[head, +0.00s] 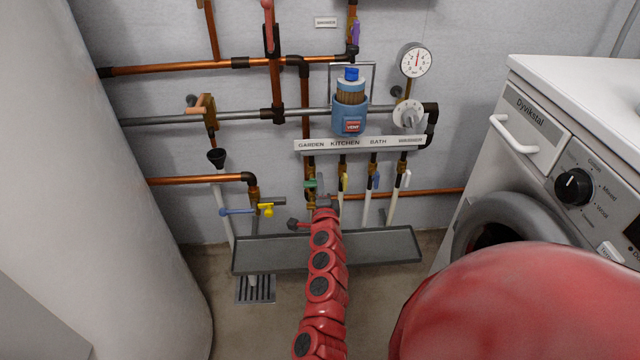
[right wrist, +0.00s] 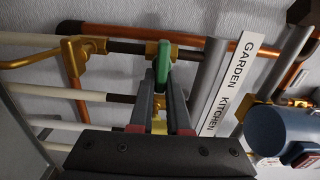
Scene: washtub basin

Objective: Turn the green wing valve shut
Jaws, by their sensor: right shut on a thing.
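The green wing valve (head: 310,184) is on the GARDEN pipe, under the left end of the label strip, on a brass body. In the right wrist view the green wing (right wrist: 163,62) stands between the tips of my right gripper (right wrist: 161,90). The dark fingers are closed on it from both sides and partly hide its lower part and the brass behind. In the head view my right gripper (head: 324,203) is small at the end of my red arm, just below the valve. My left gripper is not in view.
A grey trough (head: 390,246) lies below. A washing machine (head: 560,130) stands at the right.

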